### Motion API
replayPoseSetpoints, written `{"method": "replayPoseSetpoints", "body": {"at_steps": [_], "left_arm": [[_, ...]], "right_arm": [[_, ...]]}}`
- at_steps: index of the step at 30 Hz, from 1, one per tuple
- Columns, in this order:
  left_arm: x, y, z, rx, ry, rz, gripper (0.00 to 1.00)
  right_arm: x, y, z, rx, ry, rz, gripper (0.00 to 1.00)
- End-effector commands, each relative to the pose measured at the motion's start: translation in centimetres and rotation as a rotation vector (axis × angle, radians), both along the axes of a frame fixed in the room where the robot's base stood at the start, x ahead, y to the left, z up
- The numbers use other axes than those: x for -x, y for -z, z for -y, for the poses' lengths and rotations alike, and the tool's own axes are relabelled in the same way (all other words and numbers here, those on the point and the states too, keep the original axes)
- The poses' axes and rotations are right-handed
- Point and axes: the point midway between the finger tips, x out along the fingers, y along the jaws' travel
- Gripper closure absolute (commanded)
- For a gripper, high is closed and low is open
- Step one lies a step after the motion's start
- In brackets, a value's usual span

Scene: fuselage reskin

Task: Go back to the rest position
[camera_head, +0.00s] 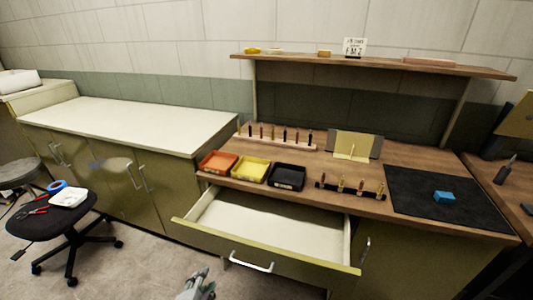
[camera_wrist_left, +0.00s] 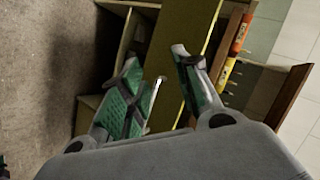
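My left gripper (camera_head: 197,284) shows at the bottom of the head view, in front of the open drawer (camera_head: 275,222) and below its handle. In the left wrist view its two green-padded fingers (camera_wrist_left: 160,88) are spread apart with nothing between them. The drawer is pulled out of the wooden workbench (camera_head: 404,154) and looks empty. The drawer front (camera_wrist_left: 180,50) also shows beyond the fingers in the left wrist view. My right gripper is not in either view.
Orange (camera_head: 218,162), yellow (camera_head: 251,169) and black (camera_head: 287,177) trays stand along the bench's front edge. A blue block (camera_head: 444,197) lies on a black mat (camera_head: 420,205) at right. A stool (camera_head: 50,217) holding tools stands at left.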

Motion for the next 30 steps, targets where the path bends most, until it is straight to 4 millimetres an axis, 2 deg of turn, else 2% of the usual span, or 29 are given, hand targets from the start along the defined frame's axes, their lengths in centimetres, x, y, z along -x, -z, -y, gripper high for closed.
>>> {"method": "replayPoseSetpoints", "body": {"at_steps": [6,12,18,30], "left_arm": [[0.7,1.7,-2.9,0.183,-0.234,-0.158,0.68],[2.4,3.3,-4.5,0.349,-0.425,-0.313,0.68],[4.3,4.4,-4.9,0.488,-0.569,-0.450,0.68],[7.1,5.2,-4.6,0.650,-0.718,-0.621,0.68]], "right_arm": [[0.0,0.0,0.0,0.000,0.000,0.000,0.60],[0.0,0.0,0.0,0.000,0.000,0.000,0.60],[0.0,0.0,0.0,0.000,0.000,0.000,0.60],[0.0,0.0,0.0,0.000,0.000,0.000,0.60]]}}
